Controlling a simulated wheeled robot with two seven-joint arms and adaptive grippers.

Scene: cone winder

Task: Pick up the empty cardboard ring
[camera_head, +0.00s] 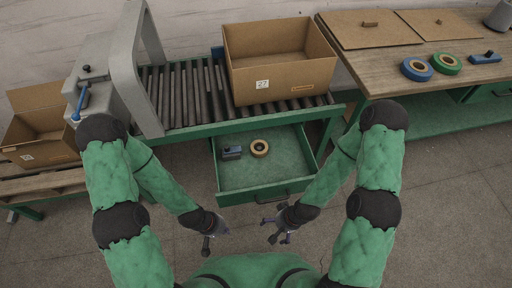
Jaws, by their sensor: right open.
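A tan ring (260,148), which looks like the cardboard ring, lies flat in the open green drawer (235,178) under the roller conveyor. Its middle looks dark, and a small dark-grey object (232,152) sits just left of it. My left gripper (207,246) hangs low in front of the drawer's left side, apart from the ring; its fingers are too small to read. My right gripper (274,230) is open and empty, in front of the drawer and nearer to me than the ring.
A cardboard box (280,75) stands on the roller conveyor (184,96) above the drawer. A wooden bench (385,72) at right holds a blue roll (417,70), a green roll (447,64) and a blue tool (485,58). Another box (42,125) is at left.

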